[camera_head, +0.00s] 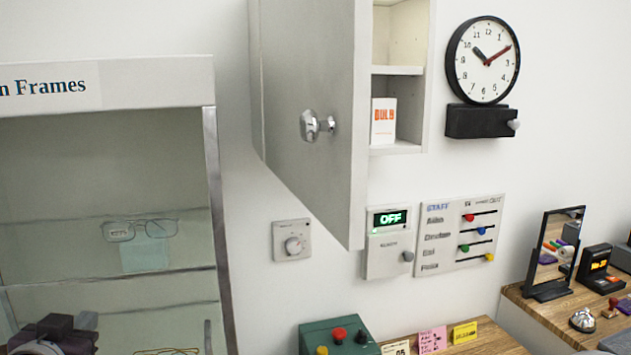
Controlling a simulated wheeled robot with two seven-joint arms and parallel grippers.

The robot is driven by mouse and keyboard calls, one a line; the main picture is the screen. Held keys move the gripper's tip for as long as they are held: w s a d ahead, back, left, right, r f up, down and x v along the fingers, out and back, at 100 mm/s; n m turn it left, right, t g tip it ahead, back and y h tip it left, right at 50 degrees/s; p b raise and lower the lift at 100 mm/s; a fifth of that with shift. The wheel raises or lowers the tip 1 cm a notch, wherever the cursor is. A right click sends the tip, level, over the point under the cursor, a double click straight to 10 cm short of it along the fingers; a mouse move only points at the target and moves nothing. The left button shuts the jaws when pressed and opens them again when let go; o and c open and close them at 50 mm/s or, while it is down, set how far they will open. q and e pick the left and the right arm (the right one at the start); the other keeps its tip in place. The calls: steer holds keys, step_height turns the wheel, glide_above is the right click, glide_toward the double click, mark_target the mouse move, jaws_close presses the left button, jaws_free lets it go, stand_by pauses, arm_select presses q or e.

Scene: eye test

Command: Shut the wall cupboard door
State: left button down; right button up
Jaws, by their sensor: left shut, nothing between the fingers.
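The wall cupboard door (310,60) is a pale grey panel with a round metal knob (310,126), and it stands open, swung out from the wall toward me. The white cupboard (398,71) shows to the right of the door, with part of its shelves in sight; the door hides the rest. My left gripper (68,328), dark and partly cut off, is at the bottom left corner. It is shut and empty, well below and left of the door, touching neither door nor knob. My right gripper is not in view.
A small box (383,122) stands inside the cupboard. A clock (483,60) hangs to the right. Below are a dial (292,241), an OFF panel (388,260) and a slider board (460,235). A glass-shelved frames case (110,180) stands left. A desk mirror (553,255) is at right.

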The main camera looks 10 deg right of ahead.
arm_select(q)
steer(key=s+d+r+m+h+p, duration=0.2)
steer(key=d+r+m+h, duration=0.3)
steer(key=r, duration=0.5)
steer(key=s+d+r+m+h+p, duration=0.1)
steer(key=s+d+r+m+h, duration=0.15)
steer(key=d+r+h, duration=0.5)
steer(key=m+g+h+p, duration=0.5)
steer(key=m+g, duration=0.2)
steer(key=g, duration=0.7)
glide_toward(348, 229)
steer(key=shift+n+y, duration=0.25)
steer(key=d, duration=0.6)
steer(key=shift+w+r, duration=0.2)
steer(key=shift+r, duration=0.15)
steer(key=shift+d+f, duration=0.1)
steer(key=shift+d, duration=0.35)
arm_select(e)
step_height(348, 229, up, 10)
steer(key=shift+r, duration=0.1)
